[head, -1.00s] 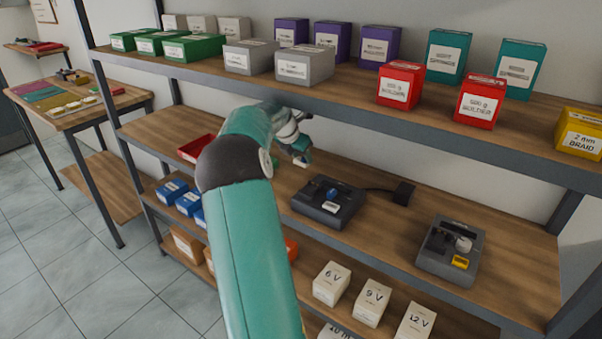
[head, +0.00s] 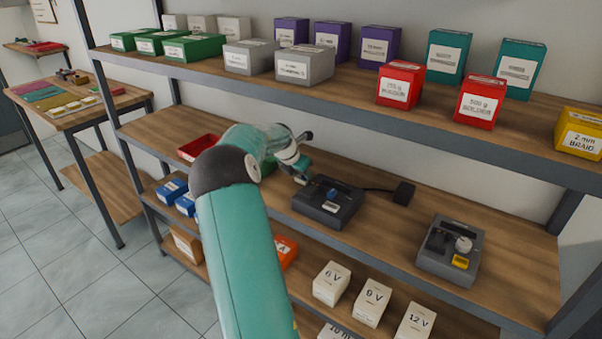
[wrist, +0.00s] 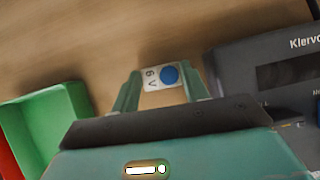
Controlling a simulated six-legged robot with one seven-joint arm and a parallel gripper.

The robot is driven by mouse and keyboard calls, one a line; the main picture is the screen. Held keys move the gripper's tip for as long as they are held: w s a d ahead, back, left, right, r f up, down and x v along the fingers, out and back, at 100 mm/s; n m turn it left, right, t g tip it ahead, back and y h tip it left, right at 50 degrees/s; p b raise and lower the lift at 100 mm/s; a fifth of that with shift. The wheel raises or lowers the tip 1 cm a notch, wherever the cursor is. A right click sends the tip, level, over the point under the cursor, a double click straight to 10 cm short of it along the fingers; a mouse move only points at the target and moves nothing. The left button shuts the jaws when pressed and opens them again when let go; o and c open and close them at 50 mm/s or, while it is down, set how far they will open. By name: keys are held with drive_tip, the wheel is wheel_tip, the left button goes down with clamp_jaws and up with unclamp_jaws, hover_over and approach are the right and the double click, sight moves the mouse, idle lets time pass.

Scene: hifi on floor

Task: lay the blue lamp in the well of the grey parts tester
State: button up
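The blue lamp (wrist: 169,75), a round blue top on a small white body marked 6 V, sits between the fingertips of my gripper (wrist: 163,88) in the wrist view. Both fingers are against its sides, and my gripper appears shut on it. In the head view my gripper (head: 301,176) is over the middle shelf, close to the left of the tester (head: 312,208). The lamp is not clear there.
A green bin (wrist: 72,101) is left of my gripper, and a red bin (head: 197,146) lies farther left. A second grey device (head: 447,262) stands to the right. A dark block (head: 404,192) is behind the tester. The upper shelf (head: 350,104) hangs above.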

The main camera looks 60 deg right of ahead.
drive_tip(key=o, duration=0.4)
drive_tip(key=shift+r, duration=0.15)
drive_tip(key=shift+a+r, duration=0.1)
drive_tip(key=shift+r, duration=0.2)
drive_tip(key=v, duration=0.7)
drive_tip(key=shift+f, duration=0.1)
drive_tip(key=shift+w+a, duration=0.1)
